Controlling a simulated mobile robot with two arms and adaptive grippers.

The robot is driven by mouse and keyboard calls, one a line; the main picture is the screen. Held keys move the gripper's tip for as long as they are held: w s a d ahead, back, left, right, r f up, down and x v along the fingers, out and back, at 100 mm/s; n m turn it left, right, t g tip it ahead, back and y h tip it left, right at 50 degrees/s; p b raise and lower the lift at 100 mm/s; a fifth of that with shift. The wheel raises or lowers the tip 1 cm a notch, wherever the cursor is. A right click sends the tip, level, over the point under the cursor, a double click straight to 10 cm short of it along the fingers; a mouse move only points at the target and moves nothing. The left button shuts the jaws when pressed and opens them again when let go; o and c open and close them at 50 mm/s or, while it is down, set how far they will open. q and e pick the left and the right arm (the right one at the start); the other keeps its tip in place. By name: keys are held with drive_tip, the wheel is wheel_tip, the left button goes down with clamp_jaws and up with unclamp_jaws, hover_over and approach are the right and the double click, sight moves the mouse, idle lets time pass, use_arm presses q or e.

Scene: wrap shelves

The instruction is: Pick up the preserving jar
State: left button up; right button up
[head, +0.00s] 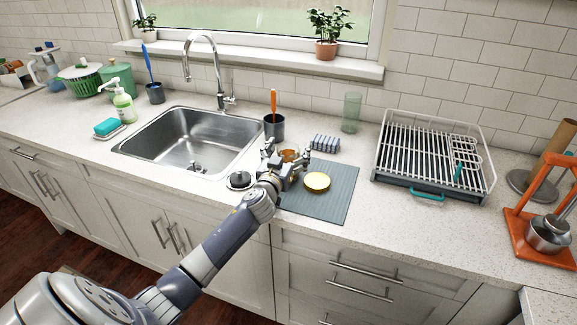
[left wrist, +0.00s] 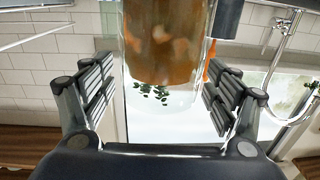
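The preserving jar, clear glass with orange-brown contents, stands at the grey mat's left part. In the head view only a bit of it (head: 288,155) shows behind my left gripper (head: 287,160). In the left wrist view the jar (left wrist: 163,45) fills the top middle, between the two finger pads. My left gripper (left wrist: 160,95) is open around it, with a small gap at the left pad; contact at the right pad is unclear. My right gripper is in neither view.
A black-topped item (head: 239,180) is left; the dish rack (head: 431,189) is right.

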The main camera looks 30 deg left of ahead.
use_arm(q)
drive_tip(key=c, duration=1.4)
drive_tip(key=shift+c, duration=0.8)
drive_tip(key=shift+r, duration=0.1)
